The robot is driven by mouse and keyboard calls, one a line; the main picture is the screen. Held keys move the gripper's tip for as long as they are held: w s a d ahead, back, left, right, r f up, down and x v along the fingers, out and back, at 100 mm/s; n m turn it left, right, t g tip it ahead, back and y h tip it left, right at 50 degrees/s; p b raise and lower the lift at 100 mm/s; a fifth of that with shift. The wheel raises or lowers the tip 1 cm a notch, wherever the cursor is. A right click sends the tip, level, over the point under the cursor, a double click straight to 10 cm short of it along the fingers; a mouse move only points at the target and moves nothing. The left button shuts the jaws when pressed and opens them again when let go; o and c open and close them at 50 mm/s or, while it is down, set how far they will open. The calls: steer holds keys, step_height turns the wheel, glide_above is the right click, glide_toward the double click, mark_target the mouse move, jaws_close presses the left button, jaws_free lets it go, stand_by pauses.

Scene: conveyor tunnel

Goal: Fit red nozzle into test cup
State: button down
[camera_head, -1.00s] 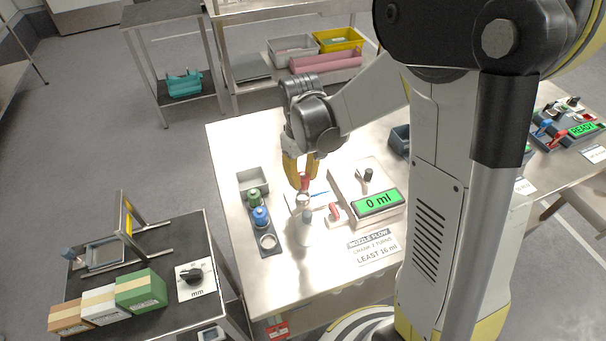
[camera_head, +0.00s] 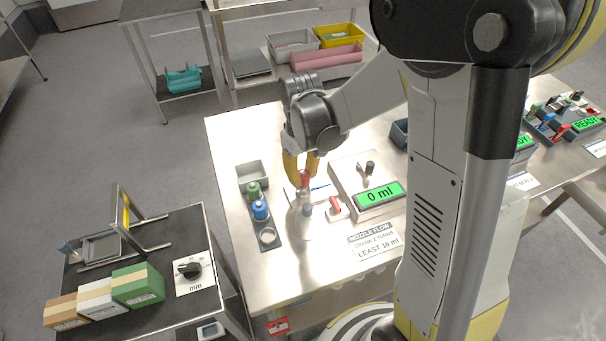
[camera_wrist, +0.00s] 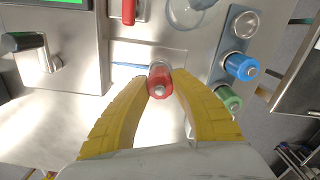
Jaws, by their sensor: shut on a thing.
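The red nozzle (camera_wrist: 159,82) is between the two yellow fingers of my gripper (camera_wrist: 160,90), which are shut on it. In the head view the red nozzle (camera_head: 305,179) is held upright below the fingers (camera_head: 302,168). A pale, partly clear cup-like piece, seemingly the test cup (camera_head: 305,211), stands just below and in front of it. In the wrist view its round rim (camera_wrist: 187,12) appears at the top, beyond the nozzle. I cannot tell whether nozzle and cup touch.
A dark rack (camera_head: 273,240) at left holds a green nozzle (camera_head: 253,189), a blue nozzle (camera_head: 260,210) and an empty ring. A meter (camera_head: 379,194) reading "0 ml" stands at right, with a red-handled part (camera_head: 335,204) beside it.

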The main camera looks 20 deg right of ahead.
mark_target(302, 171)
steer(key=shift+f+b, duration=1)
steer(key=shift+f, duration=0.15)
steer(key=c, duration=1.1)
jaws_free()
steer(key=shift+c, duration=0.2)
step_height(302, 171, up, 12)
steer(key=shift+w+r, duration=0.1)
steer(key=shift+w, duration=0.05)
